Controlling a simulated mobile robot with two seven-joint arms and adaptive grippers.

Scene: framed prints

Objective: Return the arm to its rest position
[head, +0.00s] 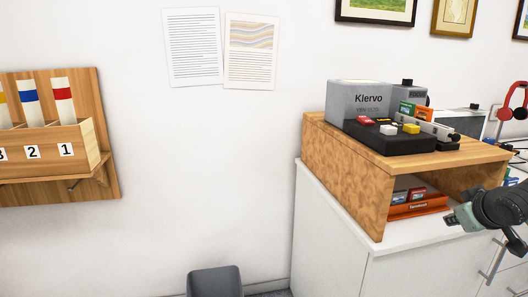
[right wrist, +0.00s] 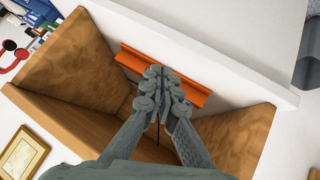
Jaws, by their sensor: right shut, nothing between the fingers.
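My right gripper (head: 458,218) is at the right edge of the head view, in front of the white cabinet. In the right wrist view its two fingers (right wrist: 163,92) are closed together with nothing between them. Behind the fingertips in that view is the orange tray (right wrist: 193,86) at the wooden stand (right wrist: 80,65); I cannot tell the gap between them. In the head view the tray (head: 418,207) sits under the stand's top (head: 455,155) with several small coloured blocks in it. My left gripper is not in view.
A grey Klervo machine (head: 350,97) and a black block holder (head: 385,140) stand on the stand. The white cabinet (head: 330,230) has bar handles (head: 492,260). A wooden tube rack (head: 45,150) hangs at left, and a grey bin (head: 215,282) stands below.

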